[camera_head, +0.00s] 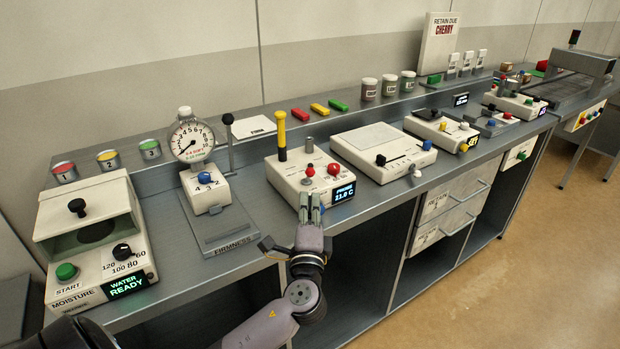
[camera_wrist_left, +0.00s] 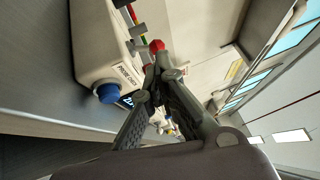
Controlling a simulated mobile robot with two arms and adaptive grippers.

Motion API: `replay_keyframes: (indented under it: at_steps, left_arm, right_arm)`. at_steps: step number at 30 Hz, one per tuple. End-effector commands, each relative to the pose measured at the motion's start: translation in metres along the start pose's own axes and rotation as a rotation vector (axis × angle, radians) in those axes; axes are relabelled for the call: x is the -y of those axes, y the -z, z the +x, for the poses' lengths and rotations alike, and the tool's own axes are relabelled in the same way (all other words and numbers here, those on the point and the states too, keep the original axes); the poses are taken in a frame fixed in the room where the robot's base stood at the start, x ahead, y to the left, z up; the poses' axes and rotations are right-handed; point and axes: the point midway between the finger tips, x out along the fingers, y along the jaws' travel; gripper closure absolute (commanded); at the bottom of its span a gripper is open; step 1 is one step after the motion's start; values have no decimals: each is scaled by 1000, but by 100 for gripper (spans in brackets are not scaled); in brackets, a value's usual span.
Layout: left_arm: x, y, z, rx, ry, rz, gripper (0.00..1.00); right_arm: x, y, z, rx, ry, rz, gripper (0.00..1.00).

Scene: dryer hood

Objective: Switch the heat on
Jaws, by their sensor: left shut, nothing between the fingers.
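No heat label is readable. My right gripper is not in view.
A moisture unit (camera_head: 95,240) and a firmness gauge (camera_head: 190,140) stand on the left. A flat white unit (camera_head: 382,150) with a blue knob is right of the probe box. Drawers (camera_head: 455,208) are under the bench. The floor (camera_head: 520,270) at the right is clear.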

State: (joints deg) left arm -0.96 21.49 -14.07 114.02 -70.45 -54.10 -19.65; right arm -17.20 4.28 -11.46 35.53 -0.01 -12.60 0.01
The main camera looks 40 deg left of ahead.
Motion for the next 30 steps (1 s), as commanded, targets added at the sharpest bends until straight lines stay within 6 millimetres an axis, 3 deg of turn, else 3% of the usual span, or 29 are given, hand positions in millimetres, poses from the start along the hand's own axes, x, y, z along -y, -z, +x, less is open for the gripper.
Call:
replay_keyframes:
  at_steps: [3,10,30]
  left_arm:
    - [3,0,26,0,2,2,100]
    - [1,0,56,0,1,1,100]
    - [3,-1,64,0,-19,-12,100]
  right_arm:
    - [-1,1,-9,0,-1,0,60]
    - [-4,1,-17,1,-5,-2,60]
    - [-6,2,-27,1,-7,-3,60]
